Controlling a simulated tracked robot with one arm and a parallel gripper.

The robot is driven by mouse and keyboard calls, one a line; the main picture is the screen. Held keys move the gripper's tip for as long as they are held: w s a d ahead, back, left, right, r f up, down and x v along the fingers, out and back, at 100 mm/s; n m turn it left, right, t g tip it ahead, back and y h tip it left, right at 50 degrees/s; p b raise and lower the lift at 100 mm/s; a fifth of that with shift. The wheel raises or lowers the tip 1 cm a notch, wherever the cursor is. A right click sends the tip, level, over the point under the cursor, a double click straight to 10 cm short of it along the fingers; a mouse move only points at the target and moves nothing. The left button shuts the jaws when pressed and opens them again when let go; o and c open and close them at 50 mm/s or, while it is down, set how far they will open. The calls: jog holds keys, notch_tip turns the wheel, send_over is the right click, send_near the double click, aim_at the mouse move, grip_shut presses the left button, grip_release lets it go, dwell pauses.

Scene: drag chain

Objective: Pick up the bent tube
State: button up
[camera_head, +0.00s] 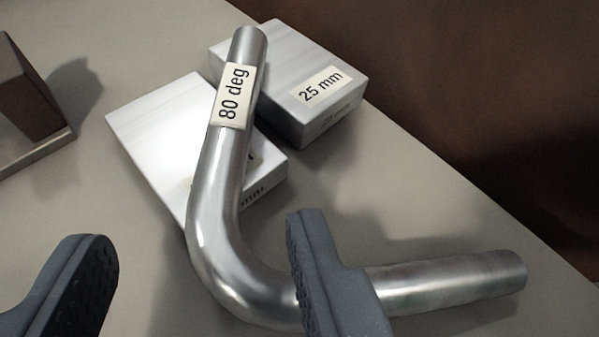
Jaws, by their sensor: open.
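The bent tube (217,195) is shiny metal with a label reading "80 deg" near its upper end. In the head camera view, one leg runs up over the metal blocks and the other runs right across the table. My gripper (200,245) is open, with its two dark grey fingers well apart at the bottom of the view. The bend lies between the fingers in the picture, nearer the right finger. The right finger hides part of the tube's lower leg. I cannot tell whether it touches the tube.
A metal block (290,75) labelled "25 mm" and a second, paler block (160,130) lie under or behind the tube's upper leg. A dark brown object on a base (30,95) stands at the left. The table edge runs diagonally at right; bare table (110,205) lies left of the tube.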

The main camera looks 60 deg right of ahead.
aim_at(215, 186)
jog(key=b+x, duration=0.1)
jog(key=x, duration=0.3)
jog(key=shift+w+d+f+b, duration=0.15)
jog(key=shift+d+b, duration=0.2)
jog(key=shift+b, duration=0.05)
grip_shut()
